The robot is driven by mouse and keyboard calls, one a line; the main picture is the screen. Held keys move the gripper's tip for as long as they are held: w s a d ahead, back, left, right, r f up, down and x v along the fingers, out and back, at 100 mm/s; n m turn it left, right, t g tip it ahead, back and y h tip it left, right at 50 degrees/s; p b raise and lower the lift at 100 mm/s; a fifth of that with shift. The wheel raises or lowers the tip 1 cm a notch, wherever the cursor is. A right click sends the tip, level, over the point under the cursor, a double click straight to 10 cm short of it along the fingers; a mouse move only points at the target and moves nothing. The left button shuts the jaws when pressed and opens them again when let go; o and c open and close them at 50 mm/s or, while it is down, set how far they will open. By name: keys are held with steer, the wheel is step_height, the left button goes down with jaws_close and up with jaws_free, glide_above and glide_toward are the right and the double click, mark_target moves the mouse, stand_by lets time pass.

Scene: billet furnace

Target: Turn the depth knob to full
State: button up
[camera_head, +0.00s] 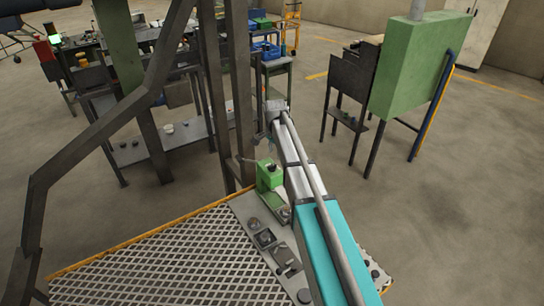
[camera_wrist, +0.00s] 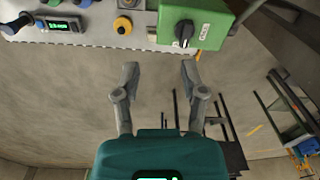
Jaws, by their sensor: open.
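A green box (camera_wrist: 205,18) at the top of the wrist view carries a black pointer knob (camera_wrist: 184,34) with a small pale label beside it. I cannot read the label, so I cannot tell whether this is the depth knob. A yellow knob with a dark centre (camera_wrist: 123,25) sits on the grey panel to its left. My gripper (camera_wrist: 160,70) is open and empty. In the picture its fingertips lie below the black knob and apart from it.
The grey control panel (camera_head: 242,210) carries several other controls beside a mesh platform (camera_head: 160,265). A small lit display (camera_wrist: 58,26) and blue knobs sit at the panel's left in the wrist view. Dark steel posts (camera_head: 215,90) rise close to the green box. Open floor lies beyond.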

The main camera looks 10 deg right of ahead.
step_height(320, 180, up, 3)
steer(key=m+p, duration=0.2)
glide_above(272, 165)
steer(key=shift+f, duration=0.15)
steer(key=shift+f+b, duration=0.15)
steer(key=shift+b, duration=0.2)
step_height(272, 165, down, 14)
steer(key=b, duration=1.3)
steer(key=shift+r+b, duration=0.25)
steer(key=shift+b, duration=0.05)
steer(key=shift+c, duration=0.2)
jaws_close()
